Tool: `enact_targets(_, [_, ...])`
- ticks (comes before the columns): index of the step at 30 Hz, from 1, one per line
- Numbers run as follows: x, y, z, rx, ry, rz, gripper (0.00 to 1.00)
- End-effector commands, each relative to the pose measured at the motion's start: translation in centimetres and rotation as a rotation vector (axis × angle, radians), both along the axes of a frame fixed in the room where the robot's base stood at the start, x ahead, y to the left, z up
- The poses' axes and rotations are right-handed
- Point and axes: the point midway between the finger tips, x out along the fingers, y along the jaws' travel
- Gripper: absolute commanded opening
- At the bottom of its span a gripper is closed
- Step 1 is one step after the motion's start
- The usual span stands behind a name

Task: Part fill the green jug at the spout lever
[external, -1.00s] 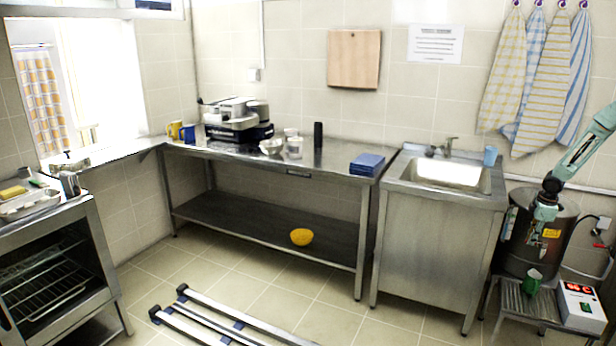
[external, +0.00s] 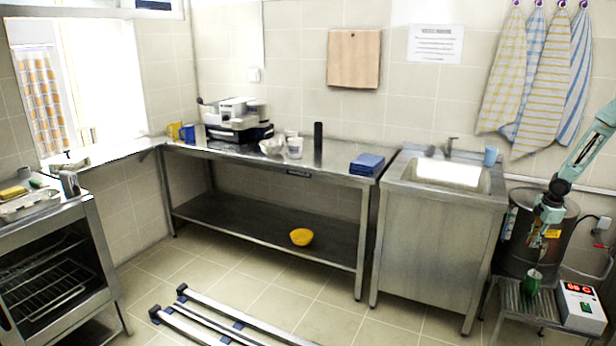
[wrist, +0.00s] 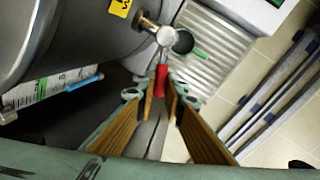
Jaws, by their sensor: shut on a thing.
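The green jug (external: 531,283) stands upright on the slatted metal stand below the large steel pot (external: 518,228). In the wrist view the jug (wrist: 184,42) shows its dark open mouth and green handle beside and below the metal spout (wrist: 164,36). The red spout lever (wrist: 161,82) points back from the spout between my fingertips. My gripper (wrist: 158,95) is shut on the lever. In the external view my gripper (external: 537,243) is in front of the pot, above the jug, and hides the spout. Any liquid in the jug cannot be made out.
A white box with a red display (external: 581,304) sits right of the jug on the slatted stand (external: 512,300). The steel sink unit (external: 435,240) is close on the left. A cable runs along the wall at right. Metal rails lie on the floor.

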Motion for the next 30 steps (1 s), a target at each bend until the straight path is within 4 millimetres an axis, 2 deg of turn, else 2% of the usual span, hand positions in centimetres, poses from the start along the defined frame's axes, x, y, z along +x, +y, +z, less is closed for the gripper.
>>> enact_targets(3, [-0.29, 0.66, 0.02, 0.000, 0.000, 0.020, 0.00])
enact_targets(11, [-0.29, 0.67, -0.03, 0.000, 0.000, 0.021, 0.00])
enact_targets(12, [-0.29, 0.67, -0.03, 0.000, 0.000, 0.021, 0.11])
enact_targets(17, [-0.28, 0.67, -0.03, 0.000, 0.000, 0.021, 0.24])
enact_targets(30, [-0.29, 0.69, 0.24, 0.000, 0.000, 0.020, 0.24])
